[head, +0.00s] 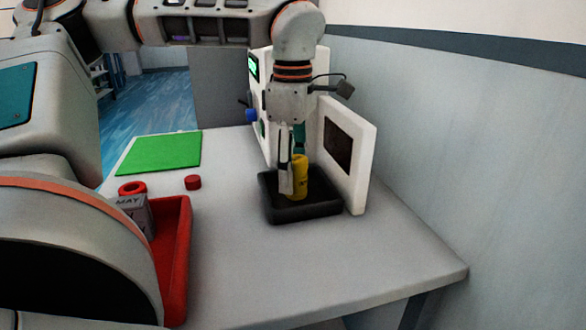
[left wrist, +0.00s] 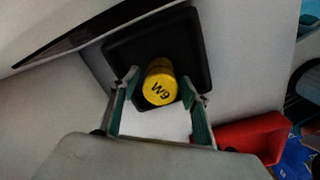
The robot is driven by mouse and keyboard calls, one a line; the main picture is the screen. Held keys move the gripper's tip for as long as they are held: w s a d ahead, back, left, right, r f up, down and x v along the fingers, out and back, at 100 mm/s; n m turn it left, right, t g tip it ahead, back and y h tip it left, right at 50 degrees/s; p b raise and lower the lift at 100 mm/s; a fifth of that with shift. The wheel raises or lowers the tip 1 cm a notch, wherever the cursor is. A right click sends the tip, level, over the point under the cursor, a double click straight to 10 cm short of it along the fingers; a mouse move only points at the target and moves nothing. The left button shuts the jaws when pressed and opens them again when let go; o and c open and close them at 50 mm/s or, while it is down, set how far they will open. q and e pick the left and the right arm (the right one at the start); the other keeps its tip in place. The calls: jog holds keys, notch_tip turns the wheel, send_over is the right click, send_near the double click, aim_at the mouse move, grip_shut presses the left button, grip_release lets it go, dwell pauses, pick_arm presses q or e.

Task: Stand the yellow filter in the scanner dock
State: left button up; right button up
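The yellow filter (head: 299,178) stands upright in the black tray of the scanner dock (head: 318,211), beside a white panel (head: 360,150) with a dark window. In the left wrist view, the filter's round top (left wrist: 160,84) shows dark lettering, with the black tray (left wrist: 200,45) around it. My left gripper (head: 292,172) points down over the tray with its fingers around the filter. In the left wrist view, the fingers (left wrist: 160,78) are spread, with a visible gap on each side of the filter. My right gripper is in neither view.
A green mat (head: 162,153) and a small red cap (head: 193,182) lie farther back. The table's front right is clear. A wall borders the right side.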

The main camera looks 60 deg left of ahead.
pick_arm(q)
notch_tip(320, 180, up, 11)
jog(key=p, duration=0.2)
jog(key=shift+f+p, duration=0.1)
jog(key=shift+p, duration=0.3)
jog(key=shift+r, duration=0.65)
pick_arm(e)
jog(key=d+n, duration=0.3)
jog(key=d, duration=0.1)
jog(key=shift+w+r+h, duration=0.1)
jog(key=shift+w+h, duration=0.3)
pick_arm(q)
jog(key=shift+r, duration=0.1)
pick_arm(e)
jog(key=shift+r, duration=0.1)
